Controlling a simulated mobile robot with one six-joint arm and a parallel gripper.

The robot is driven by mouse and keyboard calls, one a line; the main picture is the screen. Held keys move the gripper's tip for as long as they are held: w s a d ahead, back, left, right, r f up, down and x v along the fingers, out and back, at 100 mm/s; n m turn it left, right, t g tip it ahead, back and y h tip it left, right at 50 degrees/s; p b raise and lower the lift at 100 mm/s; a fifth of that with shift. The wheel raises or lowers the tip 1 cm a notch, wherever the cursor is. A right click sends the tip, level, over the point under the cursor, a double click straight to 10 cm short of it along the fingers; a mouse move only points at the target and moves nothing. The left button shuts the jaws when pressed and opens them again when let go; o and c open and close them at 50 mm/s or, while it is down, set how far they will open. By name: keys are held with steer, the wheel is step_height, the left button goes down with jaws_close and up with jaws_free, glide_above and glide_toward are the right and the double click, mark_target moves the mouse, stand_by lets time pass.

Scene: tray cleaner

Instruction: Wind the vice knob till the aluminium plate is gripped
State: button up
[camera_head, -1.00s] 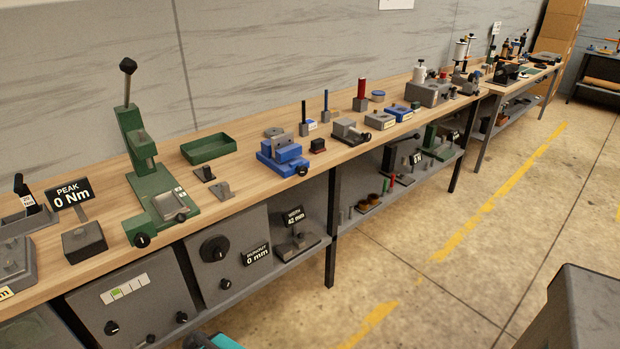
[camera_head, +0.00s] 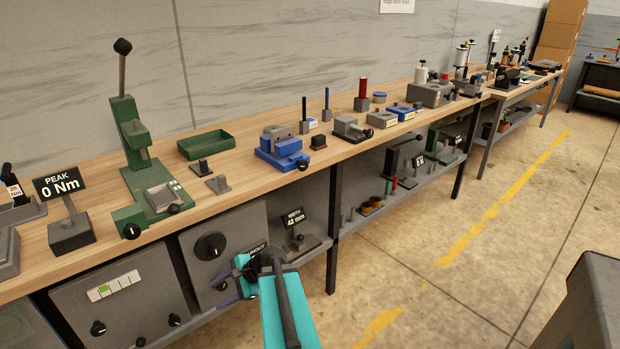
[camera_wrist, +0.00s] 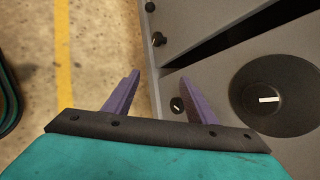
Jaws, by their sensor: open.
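The blue vice (camera_head: 282,150) sits near the front edge of the workbench, in the middle of the head view. Its black knob (camera_head: 303,165) faces the aisle at its lower right. A grey piece (camera_head: 276,132) shows at the top of the vice; I cannot tell if it is the aluminium plate or whether the jaws touch it. My gripper (camera_head: 229,284) is below the bench top, in front of the lower cabinets, well below and left of the vice. In the wrist view its purple fingers (camera_wrist: 160,82) are apart and empty.
A cabinet with a large black dial (camera_head: 210,246) is close to my gripper; the dial also shows in the wrist view (camera_wrist: 275,96). The aisle floor (camera_head: 450,270) is clear.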

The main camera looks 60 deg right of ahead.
steer(key=s+d+r+m+t+h+b, duration=0.2)
steer(key=d+r+m+t, duration=0.3)
steer(key=d, duration=0.6)
steer(key=m+t+h+b, duration=0.4)
steer(key=m+h+b, duration=0.2)
steer(key=m+h, duration=0.3)
glide_toward(305, 166)
steer(key=s+a+m+y, duration=0.1)
steer(key=s, duration=0.4)
steer(key=shift+s+a+r, duration=0.15)
steer(key=shift+a+r, duration=0.05)
steer(key=shift+r, duration=0.05)
steer(key=b+x, duration=0.1)
steer(key=x, duration=1.3)
steer(key=shift+f, duration=0.1)
